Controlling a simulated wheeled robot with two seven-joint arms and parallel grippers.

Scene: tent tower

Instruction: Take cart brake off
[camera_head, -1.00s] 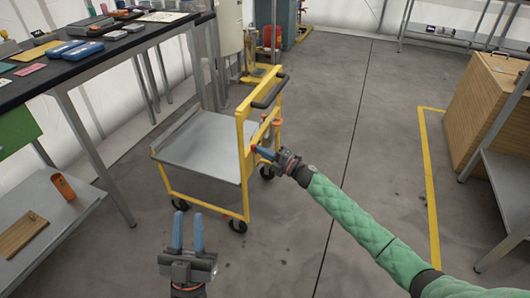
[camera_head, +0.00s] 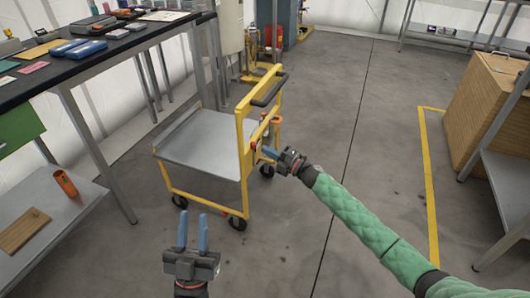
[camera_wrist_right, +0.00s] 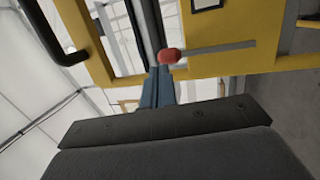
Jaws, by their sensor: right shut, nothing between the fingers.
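The cart (camera_head: 243,165) has a yellow frame, a grey deck (camera_head: 200,145) and a black push handle (camera_head: 269,90). It stands on the floor on dark wheels. In the right wrist view, a grey brake lever (camera_wrist_right: 215,49) with a red knob (camera_wrist_right: 170,56) lies across the yellow panel (camera_wrist_right: 275,25). My right gripper (camera_head: 266,151) is at the cart's handle end. Its blue fingers (camera_wrist_right: 157,85) are shut and empty, with tips right beside the red knob; I cannot tell if they touch. My left gripper (camera_head: 192,218) is open and empty in front of the cart.
A dark-topped workbench (camera_head: 130,42) with small items stands at the left, above a grey lower shelf (camera_head: 50,205). A wooden crate (camera_head: 485,105) and grey shelving are at the right. The floor (camera_head: 370,160) between is clear, with a yellow line (camera_head: 429,190).

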